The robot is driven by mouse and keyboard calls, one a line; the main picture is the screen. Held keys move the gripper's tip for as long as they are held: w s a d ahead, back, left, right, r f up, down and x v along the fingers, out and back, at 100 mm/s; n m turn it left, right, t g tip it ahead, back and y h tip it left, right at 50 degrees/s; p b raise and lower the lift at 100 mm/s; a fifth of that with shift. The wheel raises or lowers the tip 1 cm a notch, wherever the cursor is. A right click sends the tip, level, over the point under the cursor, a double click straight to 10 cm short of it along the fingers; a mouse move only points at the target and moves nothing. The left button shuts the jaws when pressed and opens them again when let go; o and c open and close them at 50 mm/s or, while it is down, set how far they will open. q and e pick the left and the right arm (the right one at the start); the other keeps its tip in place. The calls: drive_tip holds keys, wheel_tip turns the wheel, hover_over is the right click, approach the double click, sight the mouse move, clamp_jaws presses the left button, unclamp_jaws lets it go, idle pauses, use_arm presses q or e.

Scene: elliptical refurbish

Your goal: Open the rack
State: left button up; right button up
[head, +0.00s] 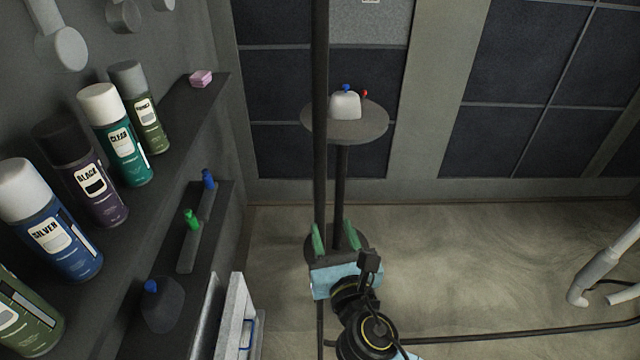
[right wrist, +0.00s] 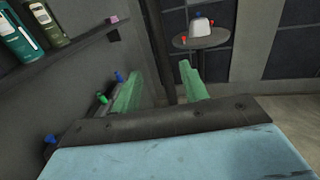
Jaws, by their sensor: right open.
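No part is plainly marked as the rack. At the bottom of the head view, left of centre, stands a white panel unit (head: 237,318) with a blue handle (head: 251,335); its lower part is cut off by the frame edge. My right gripper (head: 335,240) has green fingers set apart with nothing between them. It is to the right of the white unit and apart from it. The fingers also show in the right wrist view (right wrist: 161,88), open and empty, pointing towards the wall side and round table. My left gripper is not in view.
A dark shelf (head: 172,105) on the left holds several spray cans (head: 120,140) and a pink block (head: 201,78). A lower shelf (head: 150,270) holds bottles with blue and green caps. A round table (head: 350,128) carries a white device (head: 345,107). Floor (head: 480,260) on the right is mostly clear.

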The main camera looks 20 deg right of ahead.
sight(321, 195)
drive_tip(key=w, duration=0.8)
drive_tip(key=w+d, duration=0.1)
drive_tip(key=w, duration=0.3)
drive_tip(key=shift+f, duration=0.1)
clamp_jaws()
